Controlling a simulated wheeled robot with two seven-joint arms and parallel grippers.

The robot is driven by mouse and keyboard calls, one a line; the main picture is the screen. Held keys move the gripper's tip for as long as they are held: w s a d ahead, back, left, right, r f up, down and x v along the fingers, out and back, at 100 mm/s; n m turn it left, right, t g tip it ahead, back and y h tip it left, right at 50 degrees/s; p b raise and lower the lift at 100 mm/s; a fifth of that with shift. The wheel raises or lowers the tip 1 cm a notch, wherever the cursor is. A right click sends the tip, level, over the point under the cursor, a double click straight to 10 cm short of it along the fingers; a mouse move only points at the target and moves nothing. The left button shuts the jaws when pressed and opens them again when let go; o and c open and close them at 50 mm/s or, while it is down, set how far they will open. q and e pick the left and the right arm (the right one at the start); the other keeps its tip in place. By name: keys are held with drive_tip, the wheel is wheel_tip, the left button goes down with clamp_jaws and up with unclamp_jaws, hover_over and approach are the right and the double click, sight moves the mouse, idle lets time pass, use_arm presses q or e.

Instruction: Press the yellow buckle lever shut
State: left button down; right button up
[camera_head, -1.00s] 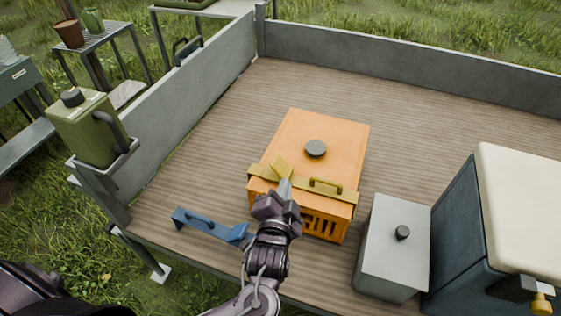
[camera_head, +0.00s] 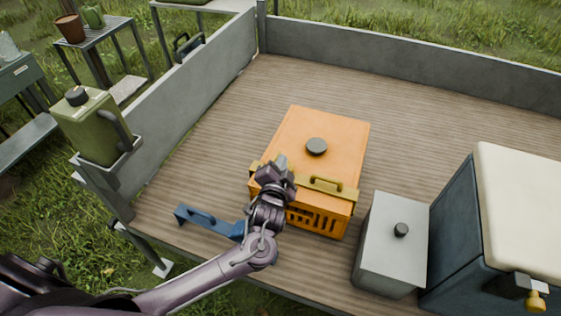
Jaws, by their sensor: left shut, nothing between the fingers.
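The orange box (camera_head: 335,140) sits on the wooden trailer bed, with a dark round knob on top. A yellow strap (camera_head: 342,193) with a raised handle (camera_head: 326,185) runs across its front edge. My right gripper is not in view.
A grey box (camera_head: 395,240) and a dark chest with a cream lid (camera_head: 525,200) stand at the right. Low grey walls edge the bed (camera_head: 400,60). The bed behind the box is clear.

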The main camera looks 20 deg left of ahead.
use_arm(q)
drive_tip(key=shift+a+f, duration=0.15)
drive_tip(key=shift+a+f+n, duration=0.15)
drive_tip(key=shift+a+n, duration=0.25)
drive_tip(key=shift+n, duration=0.2)
idle(0.4)
drive_tip(key=shift+a+n+h+p, duration=0.2)
drive_tip(key=shift+n+h+p, duration=0.1)
drive_tip(key=shift+p, duration=0.05)
drive_tip(key=shift+a+f+n+g+h, duration=0.35)
drive_tip(key=shift+a+n, duration=0.2)
drive_tip(key=shift+n, duration=0.35)
drive_tip(key=shift+a+f+p, duration=0.1)
drive_tip(key=shift+f+p, duration=0.1)
drive_tip(key=shift+p, duration=0.1)
drive_tip(key=shift+w+a+f, duration=0.1)
drive_tip(key=shift+a, duration=0.05)
